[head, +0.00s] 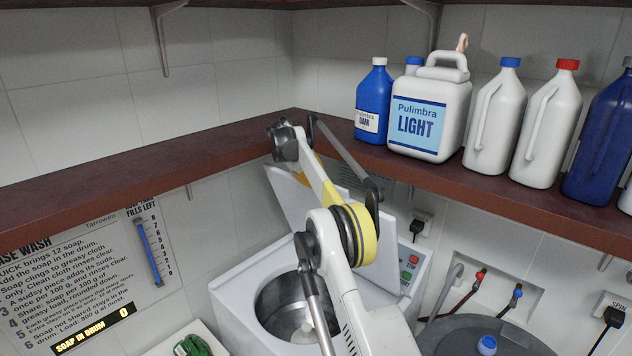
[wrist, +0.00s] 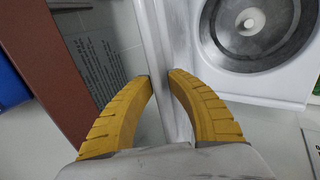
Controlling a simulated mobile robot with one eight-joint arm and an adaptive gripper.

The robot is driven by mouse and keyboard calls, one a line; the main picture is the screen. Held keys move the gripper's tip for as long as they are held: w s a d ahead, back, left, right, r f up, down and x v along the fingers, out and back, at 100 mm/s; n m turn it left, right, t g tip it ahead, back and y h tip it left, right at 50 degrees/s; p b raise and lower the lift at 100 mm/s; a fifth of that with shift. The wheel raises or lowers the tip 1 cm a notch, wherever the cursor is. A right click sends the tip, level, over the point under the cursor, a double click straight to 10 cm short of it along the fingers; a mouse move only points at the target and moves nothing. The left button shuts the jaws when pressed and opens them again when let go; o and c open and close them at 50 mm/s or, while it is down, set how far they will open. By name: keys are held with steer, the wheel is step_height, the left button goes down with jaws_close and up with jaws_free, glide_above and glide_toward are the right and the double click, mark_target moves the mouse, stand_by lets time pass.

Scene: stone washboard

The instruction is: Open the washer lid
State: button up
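The washer (head: 240,293) is a white tub in the head view, with its round metal drum (head: 285,300) uncovered. Its white lid (head: 292,205) stands raised and tilted at the back, partly hidden by my arm. In the wrist view the lid (wrist: 152,45) is seen nearly edge-on, and the drum (wrist: 250,28) shows at the upper right. My gripper (wrist: 160,76) has its two yellow fingers on either side of the lid edge. The fingertips are close together and appear to touch both faces.
A brown shelf (head: 110,172) runs along the walls above the washer. It bears blue and white bottles and a white jug (head: 428,118). A control panel (head: 410,268) is right of the lid. A dark round tub (head: 470,335) stands at the right, and a green item (head: 193,345) lies lower left.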

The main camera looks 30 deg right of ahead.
steer(key=v, duration=1.2)
steer(key=shift+a+f, duration=0.1)
steer(key=shift+a, duration=0.05)
steer(key=s+a+f+m+t+y+b, duration=0.1)
steer(key=s+a+f+b, duration=0.4)
steer(key=s, duration=0.3)
steer(key=s+a+f+t+y+b, duration=0.1)
steer(key=s+a+f+y+b, duration=0.15)
steer(key=s+a+b, duration=0.45)
steer(key=s+a+f+m+t+b, duration=0.1)
steer(key=s+a+f+b, duration=0.35)
steer(key=s+b, duration=0.35)
steer(key=s+a+f+y+b, duration=0.1)
steer(key=s+a+f+b, duration=0.1)
steer(key=s+f, duration=0.5)
steer(key=s+a+f+m+t+y+b, duration=0.1)
steer(key=s+a+f+b, duration=0.2)
steer(key=s+f+b, duration=0.2)
steer(key=s+a+f+t+y+b, duration=0.1)
steer(key=s+a+f+b, duration=0.1)
steer(key=s+f, duration=0.9)
step_height(320, 180, down, 4)
steer(key=shift+s+a+f+m+b, duration=0.1)
steer(key=shift+s+a+m+b, duration=0.25)
steer(key=shift+b, duration=0.55)
